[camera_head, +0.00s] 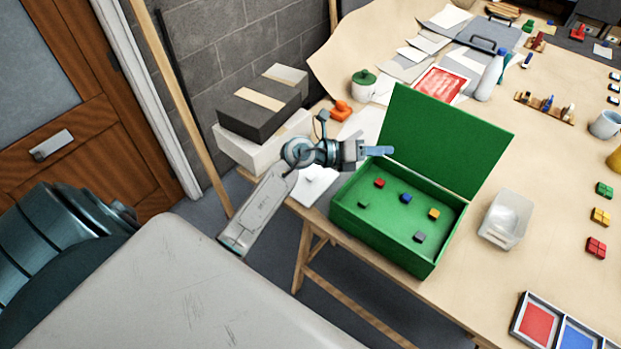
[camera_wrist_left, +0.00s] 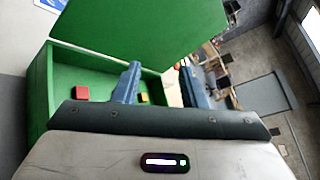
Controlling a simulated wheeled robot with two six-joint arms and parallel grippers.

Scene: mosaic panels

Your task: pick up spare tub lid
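A flat white piece (camera_head: 316,180) lies at the table's left edge, left of the green box; it may be the spare tub lid, but I cannot tell for sure. A clear, whitish tub (camera_head: 506,218) stands right of the box. My left gripper (camera_head: 380,151) is above the green box's left back part, by its raised lid, beyond the white piece. In the left wrist view the two blue fingers of my left gripper (camera_wrist_left: 160,84) are apart with nothing held between them. The white piece does not show there. My right gripper is not in view.
The open green box (camera_head: 388,237) holds several small coloured blocks; its green lid (camera_head: 445,140) stands up behind. A dark grey box (camera_head: 258,108) sits on a white one at left. A plant pot (camera_head: 363,84) is behind. Compartment trays (camera_head: 516,328) lie at front right.

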